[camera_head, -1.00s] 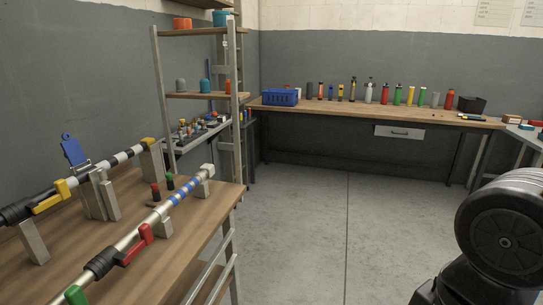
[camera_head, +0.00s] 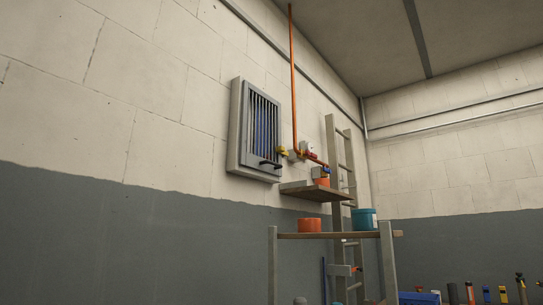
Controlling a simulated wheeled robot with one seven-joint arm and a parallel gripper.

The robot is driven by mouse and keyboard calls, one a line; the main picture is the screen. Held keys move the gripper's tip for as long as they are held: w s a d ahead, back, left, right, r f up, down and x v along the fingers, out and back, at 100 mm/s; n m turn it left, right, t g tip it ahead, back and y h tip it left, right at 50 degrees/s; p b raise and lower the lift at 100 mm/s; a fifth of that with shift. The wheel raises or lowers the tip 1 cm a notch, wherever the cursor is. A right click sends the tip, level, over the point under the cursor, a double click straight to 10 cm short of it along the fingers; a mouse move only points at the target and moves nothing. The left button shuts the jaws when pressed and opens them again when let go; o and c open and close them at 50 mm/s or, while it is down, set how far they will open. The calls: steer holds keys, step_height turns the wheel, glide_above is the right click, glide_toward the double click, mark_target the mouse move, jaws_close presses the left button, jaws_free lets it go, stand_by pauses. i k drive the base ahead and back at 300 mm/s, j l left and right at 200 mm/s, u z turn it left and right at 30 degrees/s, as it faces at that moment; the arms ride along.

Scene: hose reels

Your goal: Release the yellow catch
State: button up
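A small yellow part (camera_head: 282,150), which looks like the yellow catch, sits at the right edge of a grey wall cabinet (camera_head: 236,130) high on the left wall. The cabinet has a barred front with dark blue behind the bars and a dark handle (camera_head: 271,164) low on its right side. The cabinet front looks shut. The yellow part is too small to tell its exact position. My gripper is not in view.
An orange pipe (camera_head: 293,80) runs down beside the cabinet to small fittings (camera_head: 309,150). Below stands a shelf rack (camera_head: 388,262) with an orange tub (camera_head: 310,225) and a teal bucket (camera_head: 364,219). A small wooden ledge (camera_head: 318,191) juts out under the fittings.

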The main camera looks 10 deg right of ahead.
mark_target(281, 149)
steer(key=i+l+u, duration=0.1)
steer(key=u, duration=0.35)
steer(key=l+u, duration=0.7)
steer(key=l, duration=0.75)
steer(key=l+u, duration=0.3)
steer(key=l, duration=1.1)
steer(key=k+l, duration=0.1)
steer(key=l, duration=0.3)
